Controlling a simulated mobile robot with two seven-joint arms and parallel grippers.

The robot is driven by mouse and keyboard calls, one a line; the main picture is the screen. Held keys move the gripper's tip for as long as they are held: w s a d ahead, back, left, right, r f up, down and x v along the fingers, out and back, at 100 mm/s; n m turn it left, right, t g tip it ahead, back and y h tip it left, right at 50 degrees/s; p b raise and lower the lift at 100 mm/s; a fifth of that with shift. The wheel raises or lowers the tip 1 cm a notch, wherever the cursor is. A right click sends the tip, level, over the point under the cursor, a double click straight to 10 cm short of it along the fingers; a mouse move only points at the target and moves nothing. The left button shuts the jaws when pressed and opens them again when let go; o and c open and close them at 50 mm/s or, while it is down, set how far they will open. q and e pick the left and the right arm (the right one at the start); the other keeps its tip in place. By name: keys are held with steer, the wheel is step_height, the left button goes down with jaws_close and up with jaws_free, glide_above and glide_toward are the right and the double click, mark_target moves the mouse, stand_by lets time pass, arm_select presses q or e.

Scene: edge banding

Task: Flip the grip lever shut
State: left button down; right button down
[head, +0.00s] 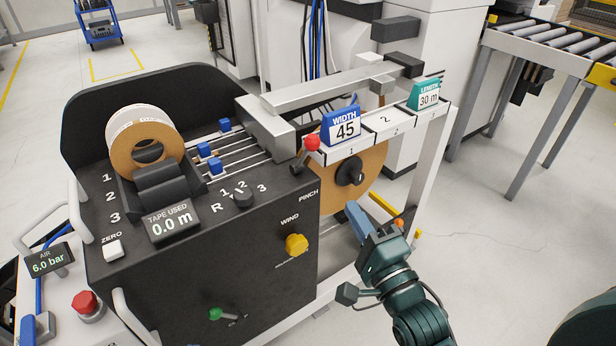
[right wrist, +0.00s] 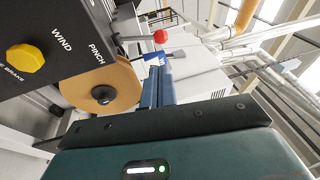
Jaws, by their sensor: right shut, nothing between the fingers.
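On the machine's right side, a black hub with a small lever-like part (head: 351,171) sits at the centre of a tan tape roll (head: 372,185). A red-knobbed lever (head: 311,143) stands above it near the PINCH label. No part is labelled as the grip lever, so I cannot tell which it is. My right gripper (head: 356,213) is shut and empty, just below the roll in the head view. In the right wrist view its blue fingers (right wrist: 158,87) stand to the right of the roll (right wrist: 104,84) and hub (right wrist: 103,95), with the red knob (right wrist: 160,36) beyond. My left gripper is out of view.
The black machine panel (head: 250,255) carries a yellow WIND knob (head: 296,244) and a green-knobbed lever (head: 215,314). Open floor (head: 500,235) lies to the right.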

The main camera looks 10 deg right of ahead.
stand_by(0.4)
glide_toward(315, 148)
steer(key=x, duration=0.7)
steer(key=shift+p, duration=0.3)
